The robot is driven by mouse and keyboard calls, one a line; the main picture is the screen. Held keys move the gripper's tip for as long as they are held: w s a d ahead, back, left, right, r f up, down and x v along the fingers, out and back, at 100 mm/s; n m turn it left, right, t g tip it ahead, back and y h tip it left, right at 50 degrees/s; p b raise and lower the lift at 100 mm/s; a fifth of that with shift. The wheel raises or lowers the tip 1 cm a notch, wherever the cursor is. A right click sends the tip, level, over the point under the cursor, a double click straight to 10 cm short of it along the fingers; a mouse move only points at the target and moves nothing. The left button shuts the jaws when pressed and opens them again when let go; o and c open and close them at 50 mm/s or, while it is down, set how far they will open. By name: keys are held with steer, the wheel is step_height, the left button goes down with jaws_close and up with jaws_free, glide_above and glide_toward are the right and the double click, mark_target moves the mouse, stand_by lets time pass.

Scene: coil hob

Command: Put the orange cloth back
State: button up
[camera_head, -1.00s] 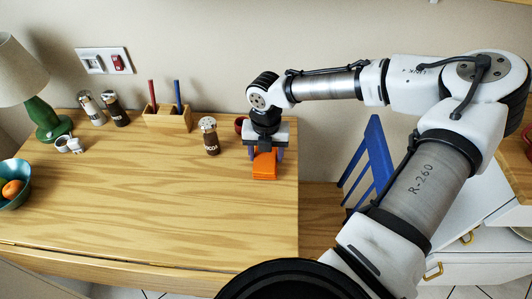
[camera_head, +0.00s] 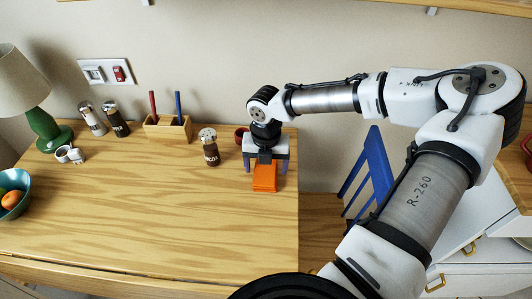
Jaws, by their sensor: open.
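The orange cloth (camera_head: 265,178) lies folded on the wooden table (camera_head: 150,220) near its right edge. My gripper (camera_head: 266,168) points down at the back part of the cloth, with its two blue-grey fingers apart on either side of it. The gripper is open. The back of the cloth is hidden under the gripper body, and I cannot tell whether the fingers touch it.
A brown-and-silver shaker (camera_head: 209,148) stands just left of my gripper, and a dark red cup (camera_head: 241,135) is partly hidden behind it. A wooden holder (camera_head: 168,130) stands further left. A blue chair (camera_head: 368,170) is beyond the table's right edge. The table's front middle is clear.

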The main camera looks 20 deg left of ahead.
mark_target(266, 169)
step_height(266, 169, up, 12)
stand_by(0.4)
